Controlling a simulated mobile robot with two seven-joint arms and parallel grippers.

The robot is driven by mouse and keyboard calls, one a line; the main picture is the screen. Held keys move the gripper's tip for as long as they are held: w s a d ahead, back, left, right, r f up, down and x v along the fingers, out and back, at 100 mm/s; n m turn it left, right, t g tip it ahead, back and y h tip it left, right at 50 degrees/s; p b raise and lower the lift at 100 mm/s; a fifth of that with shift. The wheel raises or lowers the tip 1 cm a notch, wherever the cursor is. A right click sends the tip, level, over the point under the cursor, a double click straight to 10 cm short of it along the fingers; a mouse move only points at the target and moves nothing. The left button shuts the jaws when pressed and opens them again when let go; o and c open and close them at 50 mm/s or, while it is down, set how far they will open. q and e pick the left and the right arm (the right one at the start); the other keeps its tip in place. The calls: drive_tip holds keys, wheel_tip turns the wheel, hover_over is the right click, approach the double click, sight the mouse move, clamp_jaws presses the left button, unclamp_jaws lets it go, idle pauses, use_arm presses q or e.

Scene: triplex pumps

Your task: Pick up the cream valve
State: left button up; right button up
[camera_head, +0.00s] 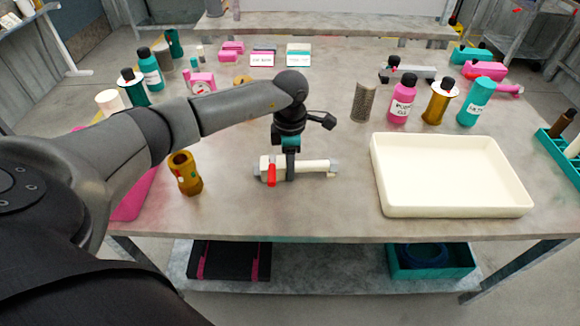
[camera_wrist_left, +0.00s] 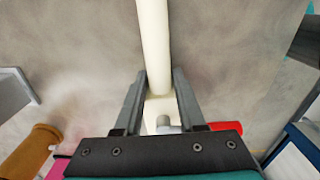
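The cream valve (camera_head: 314,167) lies on its side on the table, left of the tray, with a red handle (camera_head: 271,174) near its left end and grey fittings. My left gripper (camera_head: 290,173) points straight down over it, with its fingers around the middle of the body. In the left wrist view the fingers (camera_wrist_left: 161,82) press close on both sides of the valve (camera_wrist_left: 154,40), and no gap shows between them and it. The valve still appears to rest on the table. My right gripper is not in view.
A cream tray (camera_head: 387,190) stands to the right. A brass fitting (camera_head: 187,178) stands to the left, beside a pink thing (camera_head: 133,200) partly hidden by my arm. Several bottles, including a pink one (camera_head: 401,104), and a grey cylinder (camera_head: 363,102) stand behind. The table in front of the valve is clear.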

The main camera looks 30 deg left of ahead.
use_arm(q)
clamp_jaws()
idle(1.0)
